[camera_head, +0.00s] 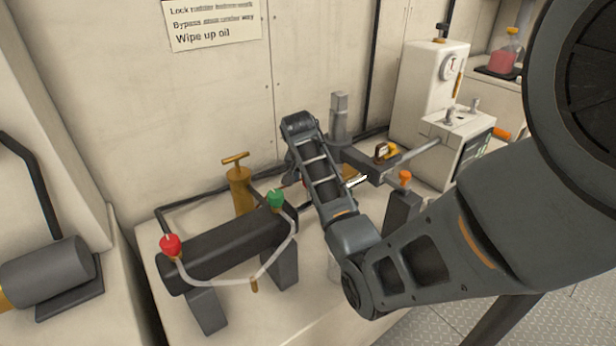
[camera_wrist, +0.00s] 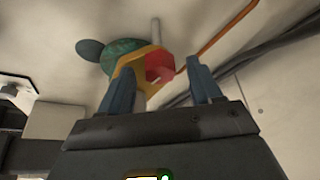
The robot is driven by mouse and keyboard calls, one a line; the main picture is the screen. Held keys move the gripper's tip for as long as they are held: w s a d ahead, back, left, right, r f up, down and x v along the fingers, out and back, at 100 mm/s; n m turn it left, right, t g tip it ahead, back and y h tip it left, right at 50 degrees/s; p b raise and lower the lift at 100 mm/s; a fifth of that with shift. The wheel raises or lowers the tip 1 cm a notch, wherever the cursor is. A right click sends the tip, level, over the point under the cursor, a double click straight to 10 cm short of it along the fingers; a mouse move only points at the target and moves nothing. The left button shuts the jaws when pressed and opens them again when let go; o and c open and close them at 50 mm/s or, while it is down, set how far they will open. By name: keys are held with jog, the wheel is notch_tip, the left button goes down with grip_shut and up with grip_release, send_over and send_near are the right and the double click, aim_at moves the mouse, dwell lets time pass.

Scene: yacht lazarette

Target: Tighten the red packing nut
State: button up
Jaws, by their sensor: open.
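In the wrist view a red hexagonal nut (camera_wrist: 159,67) sits against a yellow flange plate (camera_wrist: 133,68), with a dark green round part (camera_wrist: 122,52) behind it. My gripper (camera_wrist: 161,78) is open, with one blue-grey finger on each side of the nut in the picture. The nut appears to lie at or beyond the fingertips; contact cannot be told. In the head view my arm's end hides the nut and the gripper's fingers.
A black cylinder carries a red-capped fitting (camera_head: 170,244) and a green-capped fitting (camera_head: 277,199), joined by a pale hose (camera_head: 215,283). A grey post (camera_head: 339,118) and a white box (camera_head: 457,148) stand near my arm. A copper pipe (camera_wrist: 223,36) runs close by.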

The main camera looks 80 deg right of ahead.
jog(key=v, duration=0.7)
jog(key=shift+r, duration=0.4)
jog(key=shift+a, duration=0.15)
